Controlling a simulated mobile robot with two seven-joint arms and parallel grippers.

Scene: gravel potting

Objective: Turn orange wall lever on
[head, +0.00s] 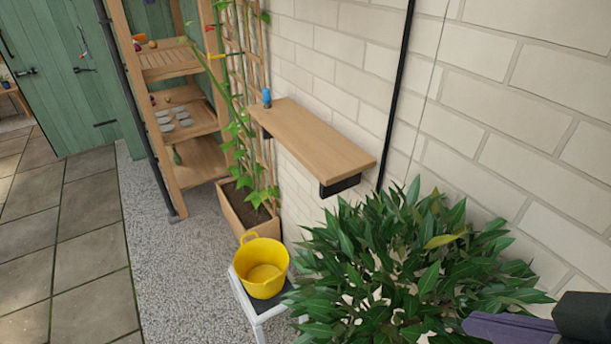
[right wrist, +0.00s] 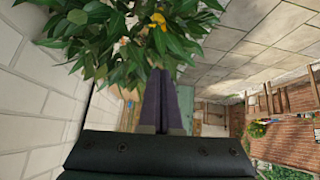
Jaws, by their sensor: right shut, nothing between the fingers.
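I cannot make out an orange wall lever in either view. The pale block wall (head: 500,90) fills the right of the head view, and its lower part is hidden behind a leafy green bush (head: 390,260). My right gripper (head: 472,323) is at the bottom right of the head view, beside the bush. In the right wrist view its purple fingers (right wrist: 160,75) are shut together with nothing between them, pointing toward the foliage (right wrist: 130,30). A yellow-orange patch (right wrist: 158,20) shows among the leaves, and I cannot tell whether it is a leaf. My left gripper is not in view.
A wooden wall shelf (head: 315,140) holds a small blue object (head: 267,97). A yellow bucket (head: 262,268) stands on a small stool (head: 245,305). A planter (head: 245,210) with a trellis and a wooden rack (head: 190,120) stand behind. Paving (head: 60,240) at left is clear.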

